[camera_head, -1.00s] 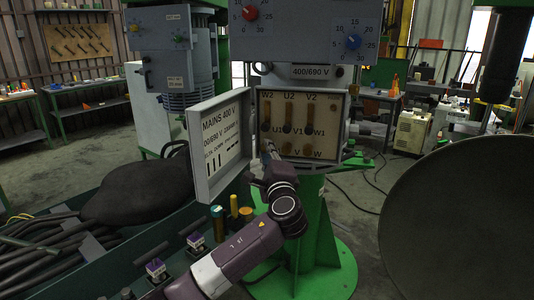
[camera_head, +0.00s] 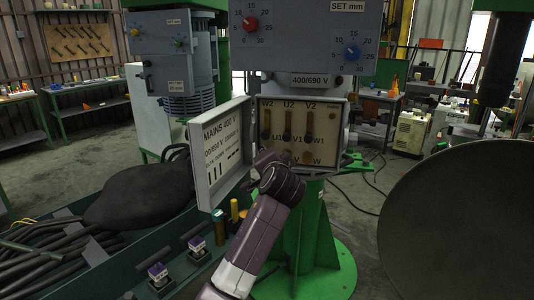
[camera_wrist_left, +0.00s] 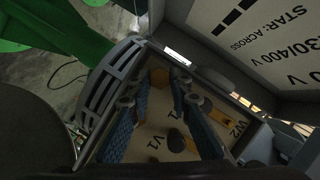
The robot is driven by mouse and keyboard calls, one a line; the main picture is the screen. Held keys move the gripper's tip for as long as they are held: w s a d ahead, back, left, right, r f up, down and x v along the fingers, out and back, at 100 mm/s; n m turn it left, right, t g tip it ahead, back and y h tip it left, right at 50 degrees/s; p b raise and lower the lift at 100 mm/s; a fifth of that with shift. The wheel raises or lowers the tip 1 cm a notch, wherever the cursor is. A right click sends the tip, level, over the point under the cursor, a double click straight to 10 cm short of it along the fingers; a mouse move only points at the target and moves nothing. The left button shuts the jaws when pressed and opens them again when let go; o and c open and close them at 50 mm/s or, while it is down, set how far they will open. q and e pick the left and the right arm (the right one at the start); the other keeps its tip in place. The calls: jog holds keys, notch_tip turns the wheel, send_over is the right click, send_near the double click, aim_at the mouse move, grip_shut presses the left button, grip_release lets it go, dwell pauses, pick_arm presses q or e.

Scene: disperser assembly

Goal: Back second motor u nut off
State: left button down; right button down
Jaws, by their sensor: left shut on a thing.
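The open terminal box (camera_head: 340,130) has a pale board with labelled terminals and brass links. Its W terminal shows at the lower right; my left wrist hides the lower left corner around U. My left gripper (camera_wrist_left: 158,92) reaches into that corner, with a blue-padded finger on each side. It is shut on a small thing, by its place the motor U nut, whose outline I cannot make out. Dark studs (camera_wrist_left: 176,140) and yellow links (camera_wrist_left: 192,103) lie beside the right finger. My right gripper is not in view.
The box's open door (camera_head: 218,155) stands close on the left of my gripper. A green column (camera_head: 325,225) is below the box. A large dark disc (camera_head: 460,210) fills the right. A green tray with cables (camera_head: 50,245) lies at lower left.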

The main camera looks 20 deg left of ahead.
pick_arm(q)
jog(key=shift+a+n+g+h+p, duration=0.2)
jog(key=shift+n+h+p, duration=0.9)
jog(key=shift+n+p, duration=0.6)
jog(key=shift+a+n+g+h+p, duration=0.1)
jog(key=shift+n+g+h+p, duration=0.1)
jog(key=shift+n+h+p, duration=1.2)
jog(key=shift+n, duration=0.4)
jog(key=c, duration=2.1)
grip_release()
jog(key=shift+o, duration=0.3)
jog(key=shift+r, duration=0.1)
jog(key=shift+s, duration=0.1)
